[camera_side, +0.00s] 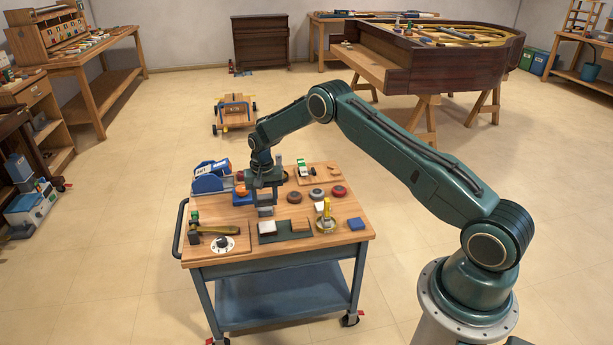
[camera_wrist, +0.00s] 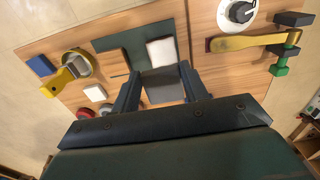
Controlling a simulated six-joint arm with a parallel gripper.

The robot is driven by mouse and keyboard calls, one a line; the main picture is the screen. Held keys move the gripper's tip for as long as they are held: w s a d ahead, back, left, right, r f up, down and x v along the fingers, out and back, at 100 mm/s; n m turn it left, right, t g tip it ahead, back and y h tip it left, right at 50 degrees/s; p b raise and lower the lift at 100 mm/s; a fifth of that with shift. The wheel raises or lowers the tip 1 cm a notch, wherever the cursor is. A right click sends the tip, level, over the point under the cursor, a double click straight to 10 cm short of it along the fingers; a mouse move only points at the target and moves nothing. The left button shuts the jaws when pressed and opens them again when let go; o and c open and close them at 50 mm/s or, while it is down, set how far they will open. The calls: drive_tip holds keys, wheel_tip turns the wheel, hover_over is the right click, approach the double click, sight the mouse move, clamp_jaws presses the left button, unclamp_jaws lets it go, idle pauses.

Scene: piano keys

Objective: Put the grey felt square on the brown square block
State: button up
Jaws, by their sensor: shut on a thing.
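My gripper (camera_side: 265,203) is shut on the grey felt square (camera_wrist: 163,85), which sits between the two fingers in the wrist view. In the side view the grey felt (camera_side: 266,211) shows at the fingertips, over the table just behind the dark green mat (camera_side: 284,237). The brown square block (camera_side: 299,224) is on the right part of that mat, beside a white square (camera_side: 267,227). In the wrist view the brown block (camera_wrist: 113,63) lies left of the white square (camera_wrist: 160,50), beyond the left finger. The felt is apart from the brown block.
A yellow-topped tool (camera_side: 326,217) stands right of the mat, near a blue block (camera_side: 356,224). Several round pieces and a blue machine (camera_side: 210,178) stand farther back.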

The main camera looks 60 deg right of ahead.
hover_over(268, 231)
wheel_tip(268, 231, down, 6)
drive_tip(key=shift+d, duration=0.15)
drive_tip(key=shift+f, duration=0.1)
drive_tip(key=shift+f, duration=2.05)
drive_tip(key=shift+f, duration=0.15)
drive_tip(key=o, duration=1)
drive_tip(key=shift+c, duration=0.2)
drive_tip(key=shift+r, duration=0.2)
drive_tip(key=shift+r, duration=5.95)
